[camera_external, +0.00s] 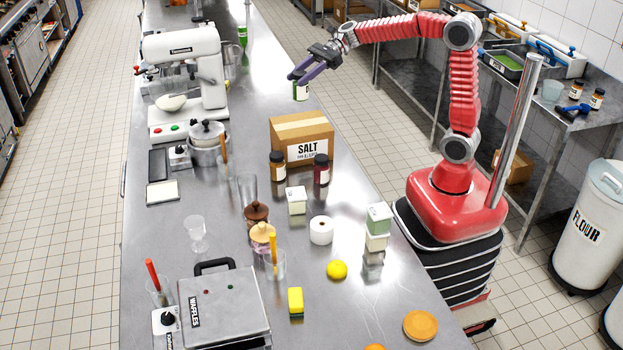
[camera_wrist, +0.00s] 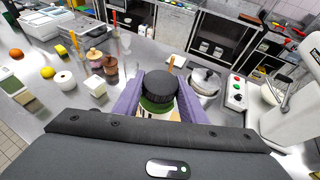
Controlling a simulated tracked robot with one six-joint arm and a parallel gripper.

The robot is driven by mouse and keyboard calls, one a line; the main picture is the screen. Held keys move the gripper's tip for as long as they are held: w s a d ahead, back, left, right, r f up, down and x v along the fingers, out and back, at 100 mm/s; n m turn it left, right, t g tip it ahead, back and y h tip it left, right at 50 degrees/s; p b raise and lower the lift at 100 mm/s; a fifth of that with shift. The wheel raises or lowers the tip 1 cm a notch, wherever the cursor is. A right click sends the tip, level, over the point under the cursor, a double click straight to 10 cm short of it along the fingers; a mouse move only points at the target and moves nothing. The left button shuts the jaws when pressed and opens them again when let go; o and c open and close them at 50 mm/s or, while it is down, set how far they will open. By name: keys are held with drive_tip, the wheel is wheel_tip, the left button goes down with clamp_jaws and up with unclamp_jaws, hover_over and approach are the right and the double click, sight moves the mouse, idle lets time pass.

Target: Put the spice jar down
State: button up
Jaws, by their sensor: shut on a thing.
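The spice jar (camera_wrist: 158,95) has a black lid and green contents. It is between the two purple fingers of my gripper (camera_wrist: 160,104) in the wrist view, and the fingers are shut on it. In the external view my gripper (camera_external: 303,75) is over the far right part of the steel counter (camera_external: 345,295), with the jar (camera_external: 301,91) hanging below the fingers. The jar looks upright. Whether its base touches the counter cannot be told.
A salt box (camera_external: 303,137) stands nearer the camera, with two dark-lidded jars (camera_external: 278,166) (camera_external: 321,169) before it. A stand mixer (camera_external: 188,77) is to the left, and a green bottle (camera_external: 243,35) is farther back. The counter around my gripper looks clear.

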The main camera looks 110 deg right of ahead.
sight(301, 101)
drive_tip(key=shift+f, duration=3.05)
drive_tip(key=shift+f, duration=0.1)
drive_tip(key=shift+f, duration=1.8)
drive_tip(key=o, duration=1.3)
drive_tip(key=shift+f, duration=0.1)
drive_tip(key=shift+o, duration=0.2)
drive_tip(key=v, duration=1.2)
